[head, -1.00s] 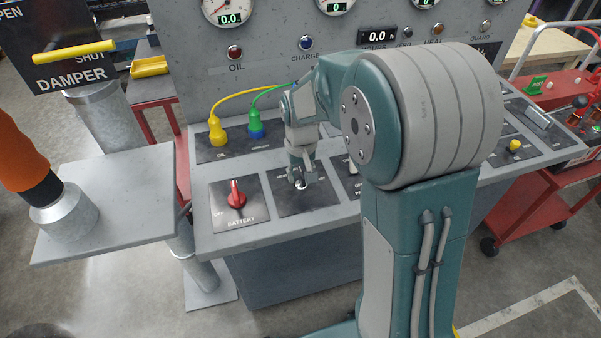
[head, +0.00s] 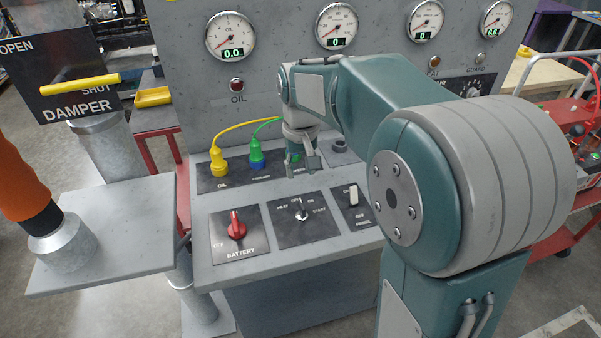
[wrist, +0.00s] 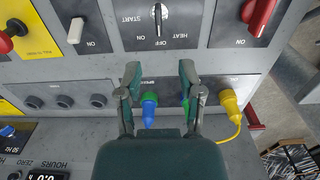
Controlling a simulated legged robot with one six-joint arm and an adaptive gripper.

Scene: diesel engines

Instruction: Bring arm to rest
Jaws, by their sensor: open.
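My gripper (head: 303,163) is above the control desk (head: 203,240), in front of the gauge panel, at the end of my arm. In the wrist view my gripper (wrist: 160,80) is open, its two fingers apart with nothing held. A blue and green plug (wrist: 150,103) shows between the fingers, lower than them; I cannot tell any contact. The ignition-style key switch (head: 301,212) is on the desk below my gripper, and it also shows in the wrist view (wrist: 158,18).
A red battery switch (head: 236,228), a white rocker switch (head: 352,195) and a yellow plug (head: 218,160) with its cable are close by. The damper's yellow handle (head: 80,84) and a grey plate (head: 110,240) stand at left. A red cart is at right.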

